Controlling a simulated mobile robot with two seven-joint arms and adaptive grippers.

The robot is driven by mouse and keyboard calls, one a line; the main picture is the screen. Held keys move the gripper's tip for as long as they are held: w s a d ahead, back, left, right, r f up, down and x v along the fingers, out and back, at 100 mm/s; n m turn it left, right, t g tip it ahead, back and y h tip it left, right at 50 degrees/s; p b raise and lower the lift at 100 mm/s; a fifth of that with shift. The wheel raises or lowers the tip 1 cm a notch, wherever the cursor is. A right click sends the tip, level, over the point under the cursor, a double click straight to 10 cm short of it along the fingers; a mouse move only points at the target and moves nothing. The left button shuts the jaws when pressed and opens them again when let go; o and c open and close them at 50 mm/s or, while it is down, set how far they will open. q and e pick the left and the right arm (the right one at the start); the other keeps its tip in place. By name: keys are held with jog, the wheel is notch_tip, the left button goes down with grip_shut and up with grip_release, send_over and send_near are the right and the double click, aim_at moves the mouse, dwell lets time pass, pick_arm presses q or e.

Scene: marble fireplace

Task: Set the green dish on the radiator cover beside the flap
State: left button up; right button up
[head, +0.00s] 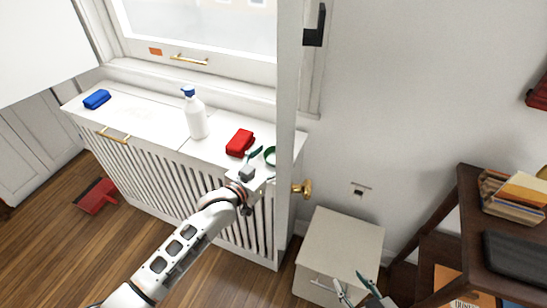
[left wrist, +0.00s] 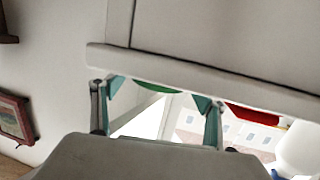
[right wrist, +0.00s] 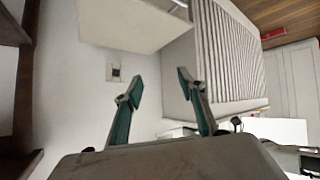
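The green dish (head: 270,156) shows in the head view at the right end of the white radiator cover (head: 160,130), partly hidden by a white upright panel. A green sliver of the dish (left wrist: 156,86) shows in the left wrist view between spread fingertips, mostly behind a pale bar. My left gripper (head: 261,165) is open beside the dish; I see no clear contact. The flap (head: 125,112) appears to be the cover's left top section, with a brass handle at its front edge. My right gripper (head: 352,284) is open and empty, low near a pale cabinet; it also shows in the right wrist view (right wrist: 160,84).
A red block (head: 240,142), a white spray bottle (head: 196,118) and a blue block (head: 97,99) stand on the cover. The white upright panel (head: 290,110) with a brass knob is close to my left gripper. A dark shelf (head: 470,215) stands at right.

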jog(key=shift+s, duration=0.1)
pick_arm(q)
jog(key=shift+r, duration=0.15)
jog(key=shift+s+a, duration=0.2)
jog(key=shift+s, duration=0.1)
jog(key=p+v, duration=0.2)
jog(key=v, duration=0.8)
jog(key=s+a+f+g+y, duration=0.1)
jog(key=s+a+f+y, duration=0.1)
jog(key=s+a+f, duration=0.2)
jog(key=s+a+f+n+g+y, duration=0.1)
jog(key=s+a+f, duration=0.4)
jog(key=s, duration=0.6)
jog(key=s+a+f+n+g+y, duration=0.1)
jog(key=s+a+f+y, duration=0.2)
jog(key=s+a+f, duration=0.2)
jog(key=s+f, duration=0.2)
jog(key=s, duration=0.1)
jog(key=shift+s+f, duration=0.15)
jog(key=shift+f, duration=0.2)
pick_arm(e)
jog(key=shift+s+a+r, duration=0.25)
jog(key=shift+s+r, duration=0.05)
jog(key=shift+r, duration=0.2)
jog(key=shift+r, duration=0.1)
